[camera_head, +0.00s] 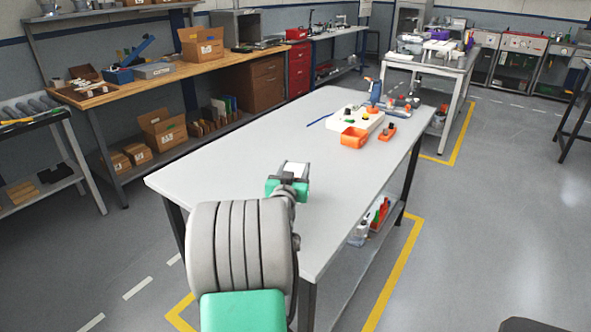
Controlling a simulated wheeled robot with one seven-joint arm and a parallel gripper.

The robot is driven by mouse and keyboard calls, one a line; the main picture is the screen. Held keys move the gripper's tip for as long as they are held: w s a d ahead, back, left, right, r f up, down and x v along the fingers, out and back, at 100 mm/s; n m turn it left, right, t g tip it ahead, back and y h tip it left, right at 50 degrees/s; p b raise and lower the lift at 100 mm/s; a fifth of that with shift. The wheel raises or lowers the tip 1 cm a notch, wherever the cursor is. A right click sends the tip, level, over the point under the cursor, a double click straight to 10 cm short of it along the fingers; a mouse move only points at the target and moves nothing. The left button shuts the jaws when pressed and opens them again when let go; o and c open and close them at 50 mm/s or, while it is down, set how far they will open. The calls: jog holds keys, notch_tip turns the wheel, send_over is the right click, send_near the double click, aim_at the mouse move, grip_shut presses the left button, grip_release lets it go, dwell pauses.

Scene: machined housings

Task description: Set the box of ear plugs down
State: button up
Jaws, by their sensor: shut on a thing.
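My gripper (288,184) is over the near part of the long grey table (235,150), seen from behind with my arm in front of it. It is shut on a small box with a white top, which I take to be the box of ear plugs (295,168). Only the top of the box shows; the gripper hides the rest. I cannot tell whether its underside touches the table.
The tabletop around my gripper is bare. Farther back stand a white tray (343,121) with small parts, an orange bin (354,138), a smaller orange piece (387,132) and a blue pen-like thing (319,119). A wooden bench (215,68) with cardboard boxes runs along the left.

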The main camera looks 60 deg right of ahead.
jog(key=shift+s+a+f+b, duration=0.1)
jog(key=shift+a+f+b, duration=0.1)
jog(key=shift+f+b, duration=0.65)
jog(key=o, duration=1.5)
jog(key=shift+f, duration=0.25)
jog(key=shift+o, duration=0.2)
jog(key=shift+r, duration=0.25)
jog(key=v, duration=0.4)
jog(key=r+v, duration=0.1)
jog(key=v, duration=0.6)
jog(key=shift+a+r, duration=0.25)
jog(key=shift+a, duration=0.1)
jog(key=shift+r, duration=0.1)
